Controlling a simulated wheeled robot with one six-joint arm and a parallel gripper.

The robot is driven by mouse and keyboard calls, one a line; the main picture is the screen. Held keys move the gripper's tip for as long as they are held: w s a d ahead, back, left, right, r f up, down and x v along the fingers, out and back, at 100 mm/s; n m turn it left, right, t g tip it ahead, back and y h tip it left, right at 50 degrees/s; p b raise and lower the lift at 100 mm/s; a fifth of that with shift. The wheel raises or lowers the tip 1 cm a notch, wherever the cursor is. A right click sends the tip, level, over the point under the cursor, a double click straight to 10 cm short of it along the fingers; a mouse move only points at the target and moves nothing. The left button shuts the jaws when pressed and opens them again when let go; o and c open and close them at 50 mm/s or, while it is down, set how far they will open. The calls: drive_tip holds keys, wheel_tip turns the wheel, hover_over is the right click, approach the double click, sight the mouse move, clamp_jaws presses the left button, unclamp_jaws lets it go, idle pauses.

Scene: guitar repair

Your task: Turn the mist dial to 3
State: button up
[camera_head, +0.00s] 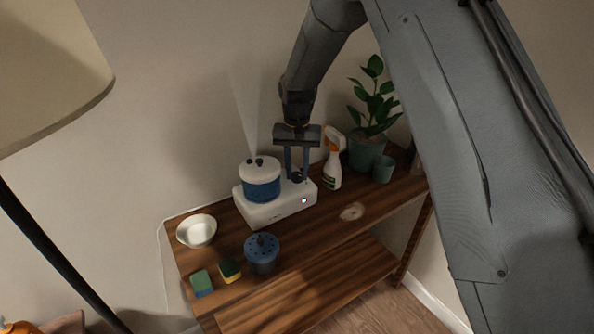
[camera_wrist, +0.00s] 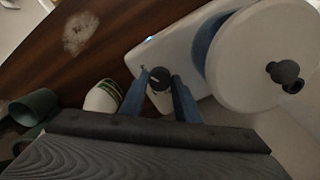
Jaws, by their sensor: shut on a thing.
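A white humidifier (camera_head: 267,213) with a blue tank (camera_head: 261,187) and white lid stands on the wooden shelf, and a pale mist plume rises from its lid. It also shows in the wrist view (camera_wrist: 190,42). Its dark round mist dial (camera_wrist: 160,79) is on top of the base, beside the tank, with a light pointer mark. My gripper (camera_head: 298,176) reaches down from above with its two blue fingers on either side of the dial, shut on it. In the head view the fingers partly hide the dial. The dial's numbers cannot be read.
A spray bottle (camera_head: 333,160) and a potted plant (camera_head: 372,110) with a small green cup (camera_head: 383,169) stand right of the humidifier. A white bowl (camera_head: 197,231), sponges (camera_head: 202,283) and a blue perforated container (camera_head: 263,253) are left and in front. A pale stain (camera_head: 352,212) marks bare wood.

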sight(297, 175)
drive_tip(key=shift+w+r, duration=0.1)
drive_tip(key=o, duration=1)
drive_tip(key=shift+o, duration=0.2)
drive_tip(key=shift+r+b, duration=1)
drive_tip(key=shift+r, duration=2.85)
drive_tip(key=s+d+f, duration=0.1)
drive_tip(key=s+d, duration=0.5)
drive_tip(key=s, duration=0.3)
drive_tip(key=s+d+n, duration=0.1)
drive_tip(key=s+d, duration=0.5)
drive_tip(key=s, duration=0.4)
drive_tip(key=s+d+f, duration=0.1)
drive_tip(key=s+d, duration=0.5)
drive_tip(key=s, duration=0.4)
drive_tip(key=shift+s+f+t, duration=0.2)
drive_tip(key=shift+f+t, duration=0.15)
drive_tip(key=shift+t, duration=0.05)
